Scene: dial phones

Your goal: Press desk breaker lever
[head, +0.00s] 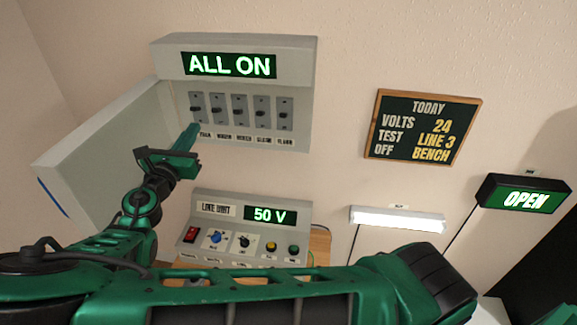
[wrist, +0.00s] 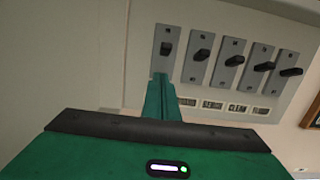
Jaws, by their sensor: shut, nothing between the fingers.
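A grey breaker panel (head: 300,75) on the wall shows "ALL ON" in green. Below that display is a row of several black levers on grey plates, with small labels that are hard to read; none clearly says desk. My gripper (head: 192,130) is shut and empty, its green fingers pointing up at the lower left of the row. In the wrist view the fingertips (wrist: 161,82) are just below the leftmost lever (wrist: 167,48), overlapping the bottom of its plate. Whether they touch the panel I cannot tell. The middle lever (wrist: 235,60) is clear of the gripper. The fingers hide the leftmost label.
The panel's open door (head: 95,140) stands out at the left, close to my arm. A line unit (head: 215,210) reading "50 V", with knobs and buttons, sits below. A chalkboard (head: 422,127) reads "OFF BENCH" on its last line. A lit lamp (head: 397,219) and "OPEN" sign (head: 523,195) are right.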

